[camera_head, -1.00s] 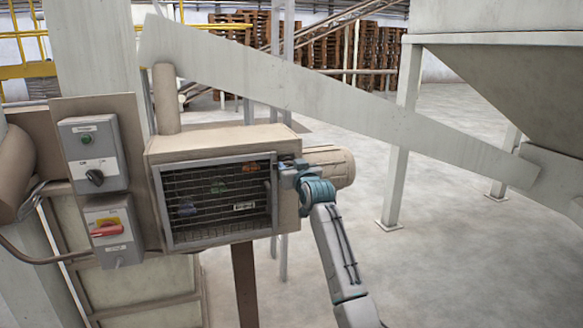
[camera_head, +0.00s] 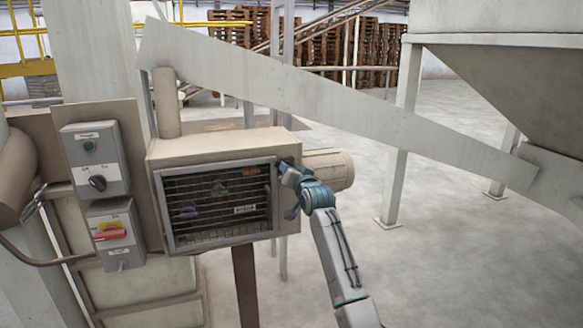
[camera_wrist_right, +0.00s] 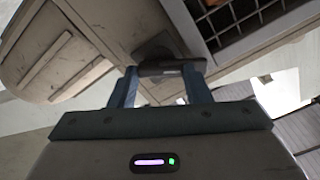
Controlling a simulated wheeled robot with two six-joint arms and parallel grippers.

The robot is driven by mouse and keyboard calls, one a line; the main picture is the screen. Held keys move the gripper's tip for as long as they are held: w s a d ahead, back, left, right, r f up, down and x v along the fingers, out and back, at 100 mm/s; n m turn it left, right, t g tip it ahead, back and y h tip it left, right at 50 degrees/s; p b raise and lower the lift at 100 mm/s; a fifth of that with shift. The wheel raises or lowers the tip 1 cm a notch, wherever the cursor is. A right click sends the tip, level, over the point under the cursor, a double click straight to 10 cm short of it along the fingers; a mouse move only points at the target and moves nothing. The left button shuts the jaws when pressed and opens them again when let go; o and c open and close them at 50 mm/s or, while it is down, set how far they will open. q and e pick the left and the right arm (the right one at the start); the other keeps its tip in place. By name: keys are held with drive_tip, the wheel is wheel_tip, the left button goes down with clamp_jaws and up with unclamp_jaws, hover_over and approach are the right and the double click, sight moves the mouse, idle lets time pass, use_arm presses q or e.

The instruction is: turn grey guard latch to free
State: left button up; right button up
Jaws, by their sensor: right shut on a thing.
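The grey guard latch (camera_wrist_right: 172,67) shows in the right wrist view as a short dark bar between my fingertips, beside a dark round mount on the beige housing. My right gripper (camera_wrist_right: 168,74) is shut on it. In the head view my right gripper (camera_head: 286,168) is at the upper right corner of the wire-mesh guard (camera_head: 218,205), and it hides most of the latch there. The guard sits flat in the front of the beige box (camera_head: 225,146). My left gripper is not in view.
To the left is a grey switch box (camera_head: 95,160) with a black knob, above another box with a red and yellow switch (camera_head: 110,231). A beige cylinder (camera_head: 330,169) sticks out right of the box. A long sloping grey beam (camera_head: 330,105) crosses above. Floor to the right is clear.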

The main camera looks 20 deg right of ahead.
drive_tip(key=shift+f+m+p, duration=0.2)
drive_tip(key=shift+m+p, duration=3.1)
drive_tip(key=shift+m, duration=2.7)
drive_tip(key=o, duration=1)
drive_tip(key=shift+d, duration=0.1)
